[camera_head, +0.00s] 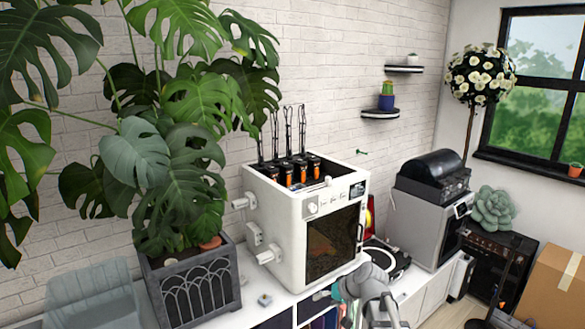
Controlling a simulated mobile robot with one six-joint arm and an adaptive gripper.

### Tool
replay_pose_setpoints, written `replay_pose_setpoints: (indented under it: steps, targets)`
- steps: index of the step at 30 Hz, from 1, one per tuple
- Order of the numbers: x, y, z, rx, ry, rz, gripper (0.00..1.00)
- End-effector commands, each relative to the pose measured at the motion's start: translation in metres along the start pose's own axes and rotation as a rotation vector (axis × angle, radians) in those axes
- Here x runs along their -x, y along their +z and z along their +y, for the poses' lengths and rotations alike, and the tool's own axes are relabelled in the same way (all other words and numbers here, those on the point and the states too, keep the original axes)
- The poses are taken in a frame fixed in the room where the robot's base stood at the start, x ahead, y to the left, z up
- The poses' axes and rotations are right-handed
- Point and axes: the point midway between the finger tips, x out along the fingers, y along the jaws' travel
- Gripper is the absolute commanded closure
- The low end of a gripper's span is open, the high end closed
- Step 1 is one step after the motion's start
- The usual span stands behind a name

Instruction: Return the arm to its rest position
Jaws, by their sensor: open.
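Part of my arm (368,284) shows at the bottom middle, in front of the white cabinet. It is light grey with a teal joint cap on its left side. The arm is bent, and its lower parts run out of the bottom edge of the picture. I cannot make out my gripper or its fingers in this view. I see nothing held by the visible part of the arm.
A white box-shaped machine (287,222) with a dark window stands on the white cabinet behind my arm. A turntable (389,259) is close to its right. A planter (192,287) with a large plant stands left. A cardboard box (554,287) is at the far right.

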Motion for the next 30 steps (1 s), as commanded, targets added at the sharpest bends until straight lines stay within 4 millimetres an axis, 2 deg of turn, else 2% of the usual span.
replay_pose_setpoints:
  steps: [1, 6, 9, 13, 19, 30]
  targets:
    - [0.003, 0.021, 0.003, 0.003, 0.045, -0.045, 0.19]
    - [0.014, 0.074, 0.022, -0.001, 0.228, -0.194, 0.19]
    - [0.025, 0.103, 0.034, -0.011, 0.339, -0.270, 0.19]
    - [0.041, 0.130, 0.046, -0.029, 0.466, -0.344, 0.19]
    - [0.056, 0.150, 0.057, -0.048, 0.577, -0.399, 0.19]
    - [0.059, 0.152, 0.059, -0.052, 0.594, -0.406, 0.19]
